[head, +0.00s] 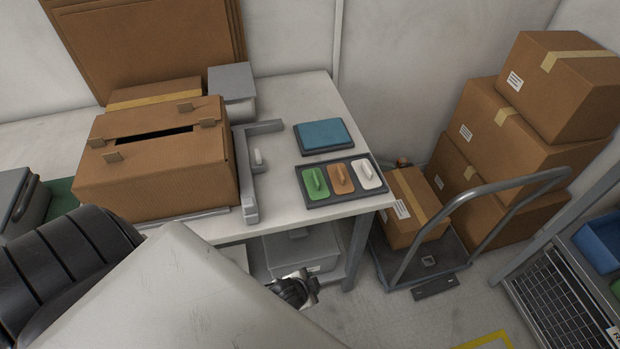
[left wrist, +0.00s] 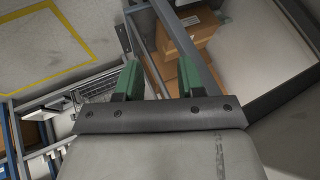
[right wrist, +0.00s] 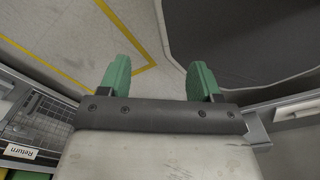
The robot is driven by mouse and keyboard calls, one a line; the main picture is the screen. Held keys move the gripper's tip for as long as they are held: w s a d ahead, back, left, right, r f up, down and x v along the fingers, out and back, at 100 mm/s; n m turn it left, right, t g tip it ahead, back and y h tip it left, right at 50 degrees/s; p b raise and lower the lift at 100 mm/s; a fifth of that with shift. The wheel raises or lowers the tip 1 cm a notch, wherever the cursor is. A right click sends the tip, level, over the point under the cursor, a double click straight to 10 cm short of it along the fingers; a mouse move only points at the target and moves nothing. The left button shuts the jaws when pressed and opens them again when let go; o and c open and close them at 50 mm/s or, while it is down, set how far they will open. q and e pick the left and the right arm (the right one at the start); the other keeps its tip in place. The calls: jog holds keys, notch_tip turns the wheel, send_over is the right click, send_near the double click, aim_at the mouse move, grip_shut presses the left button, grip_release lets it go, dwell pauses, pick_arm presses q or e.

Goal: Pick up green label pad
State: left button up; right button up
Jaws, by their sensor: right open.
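The green label pad (head: 314,182) lies in the left slot of a dark tray (head: 327,203) near the front right of the white table. It has a raised grip on top. An orange pad (head: 341,179) and a white pad (head: 367,174) lie beside it in the same tray. My left gripper (left wrist: 162,80) has its two green fingers apart with nothing between them. My right gripper (right wrist: 160,78) is also open and empty, over the floor. No pad shows in either wrist view, and neither gripper's fingers are clearly visible in the head view.
A blue-topped pad (head: 323,136) lies behind the tray. A grey bracket (head: 251,170) and a slotted cardboard box (head: 155,160) stand to the left. A cart with a curved handle (head: 480,197) and stacked boxes (head: 535,120) are to the right. My arm covers the lower left.

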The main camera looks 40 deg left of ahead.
pick_arm(q)
jog(key=w+d+r+m+t+h+b, duration=0.15)
jog(key=w+r+m+t, duration=0.3)
jog(key=r, duration=0.65)
jog(key=w+d+r+m+t+h+b, duration=0.1)
jog(key=w+d+r+m+t+h, duration=0.15)
jog(key=w+r+m, duration=0.55)
jog(key=w+d+r+m+t+h+b, duration=0.1)
jog(key=w+d+r+t, duration=0.25)
jog(key=r, duration=0.95)
jog(key=d+r+m+h, duration=0.35)
jog(key=m+h, duration=0.35)
jog(key=m, duration=0.4)
jog(key=m+g+y, duration=1.2)
jog(key=m+g, duration=0.6)
jog(key=m, duration=1.2)
send_over(315, 175)
notch_tip(315, 175, down, 8)
jog(key=shift+d+r, duration=0.1)
notch_tip(315, 175, down, 5)
jog(key=shift+r+p, duration=0.1)
jog(key=shift+p, duration=0.55)
jog(key=shift+f, duration=0.55)
grip_shut()
pick_arm(e)
jog(key=f, duration=0.1)
jog(key=w+f, duration=0.1)
jog(key=f, duration=0.1)
